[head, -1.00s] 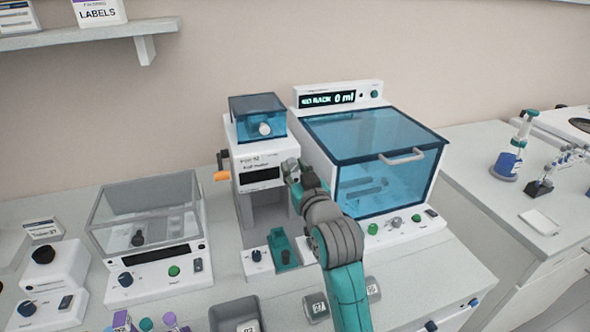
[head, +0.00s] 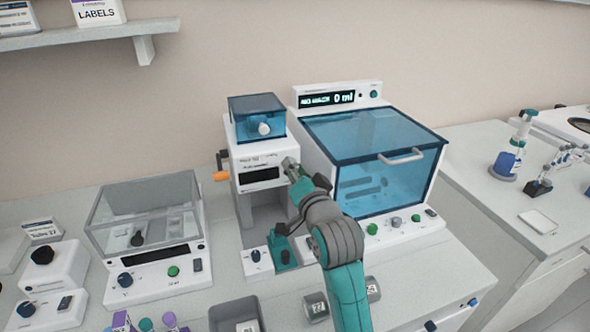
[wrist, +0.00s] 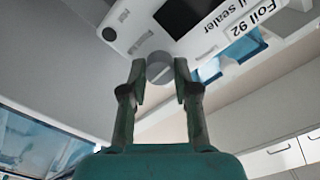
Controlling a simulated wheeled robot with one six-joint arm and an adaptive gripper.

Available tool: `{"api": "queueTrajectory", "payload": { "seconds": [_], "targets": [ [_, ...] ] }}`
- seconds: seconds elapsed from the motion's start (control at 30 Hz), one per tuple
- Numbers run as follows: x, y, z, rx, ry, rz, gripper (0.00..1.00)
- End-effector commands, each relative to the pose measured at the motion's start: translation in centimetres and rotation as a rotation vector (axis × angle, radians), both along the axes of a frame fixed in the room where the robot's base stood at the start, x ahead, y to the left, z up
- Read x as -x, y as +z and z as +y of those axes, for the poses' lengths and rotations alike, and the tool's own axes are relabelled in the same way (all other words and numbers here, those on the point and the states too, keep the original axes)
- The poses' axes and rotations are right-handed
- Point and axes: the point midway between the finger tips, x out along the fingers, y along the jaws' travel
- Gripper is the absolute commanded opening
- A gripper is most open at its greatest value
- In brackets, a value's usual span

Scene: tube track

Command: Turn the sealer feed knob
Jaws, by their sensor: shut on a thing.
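The foil sealer (head: 259,160) is a white upright machine with a blue-lidded box on top and a dark display on its front. Its grey round feed knob (wrist: 159,71) shows in the wrist view, with a slot line across its face. My gripper (wrist: 159,80) is shut on the knob, one finger on each side of it. In the head view my gripper (head: 291,168) is at the right side of the sealer's front, and its fingers largely hide the knob.
A blue-windowed cabinet (head: 375,135) stands close on the right of the sealer. An orange-handled crank (head: 221,176) sticks out on its left. A clear-lidded device (head: 147,220) stands further left. A grey bin (head: 236,314) and labelled cylinders (head: 316,306) lie in front.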

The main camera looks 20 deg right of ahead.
Motion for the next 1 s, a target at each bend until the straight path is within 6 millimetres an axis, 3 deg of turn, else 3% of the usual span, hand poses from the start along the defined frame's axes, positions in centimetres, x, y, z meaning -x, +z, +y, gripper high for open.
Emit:
{"api": "queueTrajectory", "payload": {
  "seconds": [0.63,0.67,0.73,1.0],
  "targets": [
    [0.0,-0.09,-0.04,-0.05,-0.001,0.002,0.0],
    [0.0,-0.09,-0.04,-0.05,-0.001,0.002,0.35],
    [0.0,-0.08,-0.04,-0.05,-0.001,0.002,0.52],
    [0.0,-0.03,-0.02,-0.05,-0.001,0.001,0.55]
  ]
}}
